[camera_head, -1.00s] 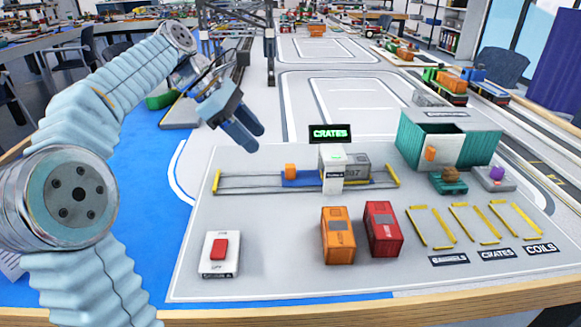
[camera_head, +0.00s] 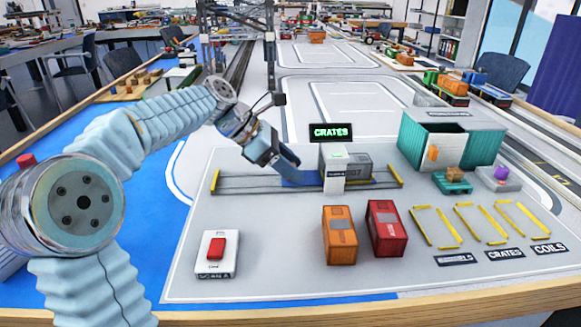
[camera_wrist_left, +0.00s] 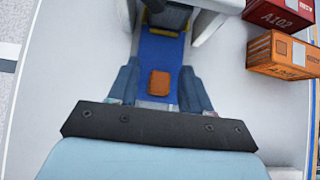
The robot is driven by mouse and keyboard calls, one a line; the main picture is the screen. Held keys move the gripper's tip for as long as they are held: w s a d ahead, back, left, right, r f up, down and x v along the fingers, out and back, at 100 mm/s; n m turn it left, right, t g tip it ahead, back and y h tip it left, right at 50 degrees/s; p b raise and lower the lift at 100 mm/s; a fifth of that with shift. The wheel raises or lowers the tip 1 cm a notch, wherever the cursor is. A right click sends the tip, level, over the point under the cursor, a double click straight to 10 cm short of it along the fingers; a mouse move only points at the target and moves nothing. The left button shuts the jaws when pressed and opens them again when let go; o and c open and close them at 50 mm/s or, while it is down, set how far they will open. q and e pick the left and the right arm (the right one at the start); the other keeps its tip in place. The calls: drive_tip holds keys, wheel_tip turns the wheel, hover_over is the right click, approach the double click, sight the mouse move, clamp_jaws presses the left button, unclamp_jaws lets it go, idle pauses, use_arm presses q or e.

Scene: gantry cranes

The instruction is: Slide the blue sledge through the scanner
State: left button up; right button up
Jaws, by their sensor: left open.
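The blue sledge (camera_head: 310,179) sits on a railed track and passes under the white scanner (camera_head: 335,184). A grey container (camera_head: 357,164) shows just behind and right of the scanner's post. In the left wrist view, an orange block (camera_wrist_left: 159,83) stands on the blue sledge (camera_wrist_left: 160,48). My left gripper (camera_head: 286,164) is over the sledge's left end and hides the block in the head view. In the left wrist view, my left gripper (camera_wrist_left: 160,92) is open, with one finger on each side of the block and gaps between. My right gripper is out of view.
Orange (camera_head: 340,236) and red (camera_head: 385,228) containers stand in front of the track. A red-switch box (camera_head: 217,252) is at front left. A lit CRATES sign (camera_head: 330,132) stands behind the scanner. Yellow-marked bays (camera_head: 434,228) and a teal container (camera_head: 412,145) are at right.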

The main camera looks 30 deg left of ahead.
sight(311, 177)
use_arm(q)
clamp_jaws()
idle(0.3)
drive_tip(key=shift+d, duration=0.1)
drive_tip(key=w+d+p, duration=0.2)
drive_tip(key=d, duration=0.1)
drive_tip(key=shift+r, duration=0.15)
drive_tip(key=shift+w+d+f, duration=0.2)
drive_tip(key=shift+d, duration=0.15)
unclamp_jaws()
drive_tip(key=shift+d, duration=0.1)
drive_tip(key=shift+r, duration=0.1)
